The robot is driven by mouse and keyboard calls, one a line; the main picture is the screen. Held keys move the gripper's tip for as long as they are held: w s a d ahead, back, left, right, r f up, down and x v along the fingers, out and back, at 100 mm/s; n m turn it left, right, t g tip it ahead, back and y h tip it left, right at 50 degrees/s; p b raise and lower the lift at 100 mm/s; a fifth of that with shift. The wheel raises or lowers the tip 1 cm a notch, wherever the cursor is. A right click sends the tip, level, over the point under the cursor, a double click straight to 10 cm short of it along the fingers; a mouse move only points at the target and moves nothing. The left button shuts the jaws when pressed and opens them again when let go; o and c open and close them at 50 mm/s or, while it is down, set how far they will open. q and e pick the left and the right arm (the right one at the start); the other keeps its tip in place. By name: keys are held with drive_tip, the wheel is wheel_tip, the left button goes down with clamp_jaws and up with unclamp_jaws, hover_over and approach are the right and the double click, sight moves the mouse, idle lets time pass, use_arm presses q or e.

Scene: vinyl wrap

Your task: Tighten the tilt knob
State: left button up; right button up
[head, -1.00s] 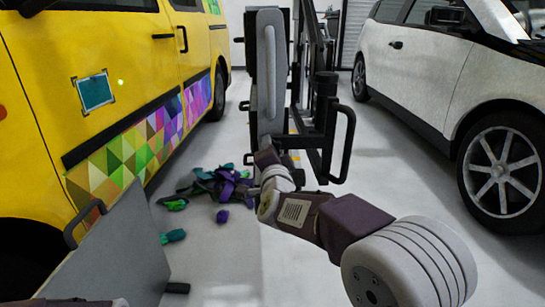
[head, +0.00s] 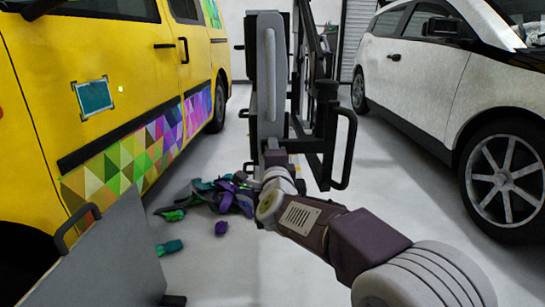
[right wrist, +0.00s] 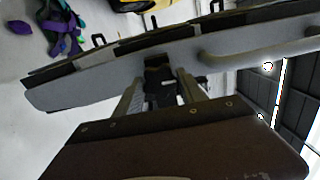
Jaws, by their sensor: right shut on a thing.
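My right arm reaches from the lower right to the tall dark upright stand (head: 265,75) with a grey pad and bar in the head view. My right gripper (head: 275,158) is at the stand's lower part. In the right wrist view, the gripper's two pale fingers (right wrist: 162,84) are shut on a small dark knob (right wrist: 158,92), one finger on each side, just below the grey panel edge. The knob itself is hidden in the head view behind my wrist. My left gripper is not in view.
A yellow van (head: 110,110) stands on the left, a white car (head: 430,85) on the right. A pile of purple and green scraps (head: 215,197) lies on the floor left of the stand. A grey panel with a handle (head: 115,255) is at lower left. A black frame handle (head: 345,150) juts right.

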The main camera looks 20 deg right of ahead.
drive_tip(key=shift+f, duration=0.1)
drive_tip(key=o, duration=1.3)
drive_tip(key=shift+o, duration=0.2)
